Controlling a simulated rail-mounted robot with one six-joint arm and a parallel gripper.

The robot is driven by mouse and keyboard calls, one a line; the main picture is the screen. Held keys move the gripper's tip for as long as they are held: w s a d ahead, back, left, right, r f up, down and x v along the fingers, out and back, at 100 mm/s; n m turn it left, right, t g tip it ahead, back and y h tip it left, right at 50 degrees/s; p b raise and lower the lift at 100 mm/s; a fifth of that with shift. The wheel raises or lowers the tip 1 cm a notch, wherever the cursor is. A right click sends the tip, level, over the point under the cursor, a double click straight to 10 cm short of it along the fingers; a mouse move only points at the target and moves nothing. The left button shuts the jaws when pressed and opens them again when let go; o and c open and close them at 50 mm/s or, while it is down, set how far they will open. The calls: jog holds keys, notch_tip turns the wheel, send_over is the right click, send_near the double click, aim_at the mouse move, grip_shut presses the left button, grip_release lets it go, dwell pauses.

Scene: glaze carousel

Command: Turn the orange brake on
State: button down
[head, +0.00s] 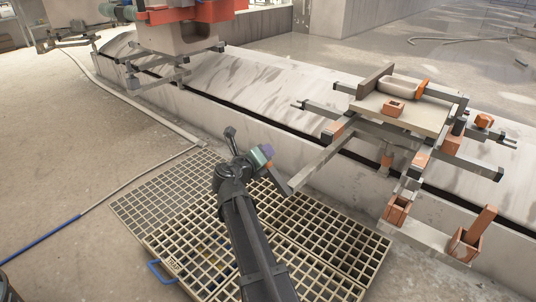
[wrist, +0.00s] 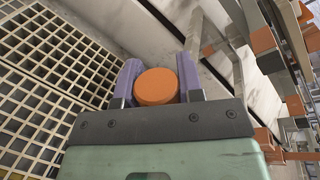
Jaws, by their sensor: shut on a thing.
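The round orange brake knob (wrist: 157,86) sits between the two purple fingers of my gripper (wrist: 158,76) in the wrist view. The fingers are shut on its sides, and its flat orange face shows. In the head view my gripper (head: 265,163) is low, above the floor grating, at the near end of a long grey bar (head: 325,155) of the carousel frame. The knob is hidden there behind my gripper. I cannot tell from these frames whether the brake is on or off.
The carousel frame (head: 435,150) with brown blocks and a tan board (head: 400,113) stands at right. The floor grating (head: 310,240) lies below my arm. A red-topped fixture (head: 185,30) hangs at upper left.

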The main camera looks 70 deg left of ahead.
jog(key=c, duration=0.8)
grip_release()
jog(key=shift+o, duration=0.2)
jog(key=shift+s, duration=0.1)
jog(key=p+v, duration=0.2)
jog(key=v, duration=0.8)
jog(key=shift+s+d, duration=0.25)
